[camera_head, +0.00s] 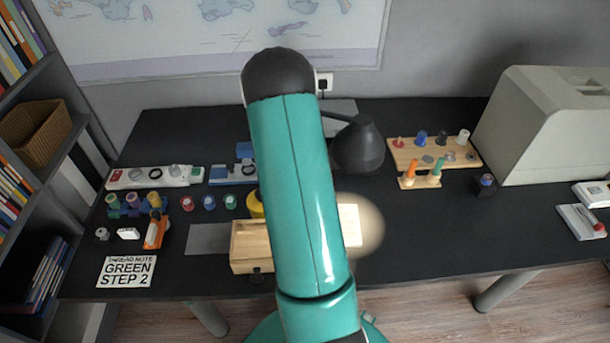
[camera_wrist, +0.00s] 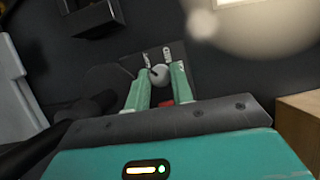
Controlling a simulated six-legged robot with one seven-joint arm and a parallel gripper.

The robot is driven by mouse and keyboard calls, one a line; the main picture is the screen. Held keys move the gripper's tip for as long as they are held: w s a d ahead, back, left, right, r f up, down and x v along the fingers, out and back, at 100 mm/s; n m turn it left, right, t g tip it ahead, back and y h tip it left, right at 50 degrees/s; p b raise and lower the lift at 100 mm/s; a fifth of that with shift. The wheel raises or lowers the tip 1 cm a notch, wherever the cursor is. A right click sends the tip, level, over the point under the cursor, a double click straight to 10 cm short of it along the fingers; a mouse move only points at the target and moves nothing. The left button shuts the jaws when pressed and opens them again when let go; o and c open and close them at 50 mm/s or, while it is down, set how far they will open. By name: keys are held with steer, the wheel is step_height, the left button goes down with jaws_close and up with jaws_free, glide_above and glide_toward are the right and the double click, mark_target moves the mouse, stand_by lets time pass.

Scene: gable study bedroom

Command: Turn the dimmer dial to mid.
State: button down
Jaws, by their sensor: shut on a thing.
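The dial (camera_wrist: 160,75), a small round pale grey knob, shows in the wrist view on a dark grey plate (camera_wrist: 187,57). Short light marks stand on the plate just beyond it. My gripper (camera_wrist: 159,70) has its two teal fingers shut on the dial, one on each side. A bit of red shows between the fingers, lower down; I cannot tell what it is. In the head view my teal arm covers the middle of the desk, and the gripper and the dial are hidden there.
A dark lamp (camera_head: 358,146) stands close to the right of my arm. A wooden box (camera_head: 246,246) lies partly behind the arm. A pegboard (camera_head: 432,153) and a large beige case (camera_head: 548,125) stand to the right. The front right of the black desk (camera_head: 450,235) is clear.

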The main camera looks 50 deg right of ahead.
stand_by(0.3)
steer(key=c, duration=1.2)
jaws_free()
steer(key=n, duration=0.2)
steer(key=n+t+h, duration=0.1)
steer(key=n, duration=0.1)
steer(key=shift+s+a+n, duration=0.1)
steer(key=shift+s+n, duration=0.1)
steer(key=shift+n, duration=0.1)
steer(key=n+t, duration=0.1)
steer(key=n, duration=0.1)
steer(key=n+t, duration=0.1)
steer(key=n, duration=0.2)
steer(key=shift+s+h, duration=0.15)
steer(key=shift+h, duration=0.15)
steer(key=v, duration=1.4)
steer(key=a+r+m+t, duration=0.1)
steer(key=a+r+m, duration=0.3)
steer(key=a+r, duration=0.2)
steer(key=a+r+m+t, duration=0.1)
steer(key=a+r+m, duration=0.3)
steer(key=a, duration=0.7)
steer(key=shift+w+a+r+t, duration=0.2)
steer(key=shift+w+r+t, duration=0.2)
steer(key=shift+r, duration=0.55)
